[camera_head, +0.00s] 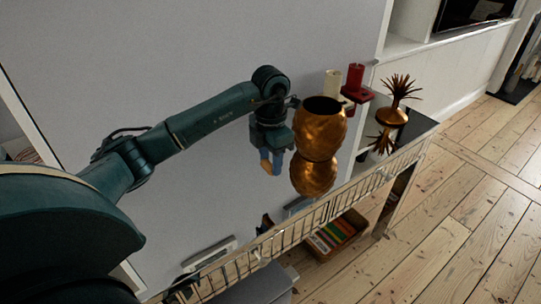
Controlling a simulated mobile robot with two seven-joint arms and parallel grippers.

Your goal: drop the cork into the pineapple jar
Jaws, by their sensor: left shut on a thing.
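The pineapple jar (319,121) is a round, textured golden vessel with a dark open mouth at its top. It stands upright on a glossy dark table, and its reflection shows right below it. My left gripper (270,163) points down just to the left of the jar, its fingertips lower than the jar's rim. It is shut on a small tan piece, the cork (266,168), partly covered by the blue fingers. A golden lid with a spiky leaf crown (396,113) stands on the table to the right of the jar. My right gripper is not in view.
A cream candle (333,83) and a red candle (355,76) stand behind the jar, close to the wall. A wire-like rail (319,214) runs along the table's front edge. A box of colourful items (334,236) sits below. Bare floorboards lie at the right.

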